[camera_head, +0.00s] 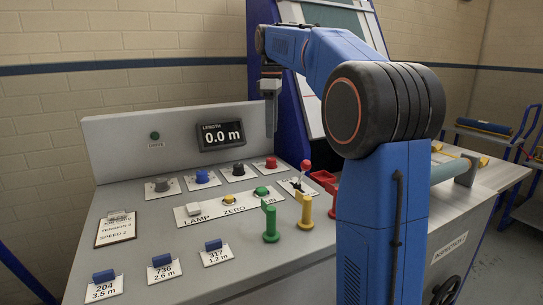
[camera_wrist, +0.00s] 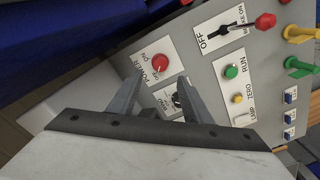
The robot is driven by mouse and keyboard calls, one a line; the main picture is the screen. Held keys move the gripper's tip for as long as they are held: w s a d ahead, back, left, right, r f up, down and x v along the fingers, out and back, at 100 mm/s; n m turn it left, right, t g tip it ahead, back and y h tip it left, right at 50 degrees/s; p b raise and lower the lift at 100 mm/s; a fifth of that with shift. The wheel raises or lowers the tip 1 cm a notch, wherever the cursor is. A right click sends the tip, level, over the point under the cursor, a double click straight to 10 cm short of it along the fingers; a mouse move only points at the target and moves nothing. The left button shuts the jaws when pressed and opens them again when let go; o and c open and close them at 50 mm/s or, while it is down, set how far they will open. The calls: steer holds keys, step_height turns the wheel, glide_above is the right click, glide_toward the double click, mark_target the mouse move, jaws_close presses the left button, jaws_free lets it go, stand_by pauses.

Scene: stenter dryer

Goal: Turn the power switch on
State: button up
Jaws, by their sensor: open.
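The power switch is a red round knob (camera_head: 271,163) at the right end of the row of knobs on the sloping grey panel. In the wrist view the red knob (camera_wrist: 160,62) sits on a white plate lettered POWER and ON. Which way the knob is turned is too small to tell. My gripper (camera_head: 270,130) hangs fingers-down above the back of the panel, apart from the knob. In the wrist view my gripper (camera_wrist: 160,80) is open and empty, with the red knob just beyond the fingertips.
A black knob (camera_head: 238,169) is left of the red one; one finger partly hides it in the wrist view. A red-balled brake lever (camera_head: 305,166), green handle (camera_head: 270,222) and yellow handle (camera_head: 305,210) stand up nearby. A length display (camera_head: 221,135) reads 0.0 m.

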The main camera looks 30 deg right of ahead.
mark_target(272, 159)
step_height(272, 159, down, 10)
steer(key=shift+s, duration=0.1)
stand_by(0.4)
steer(key=c, duration=1.1)
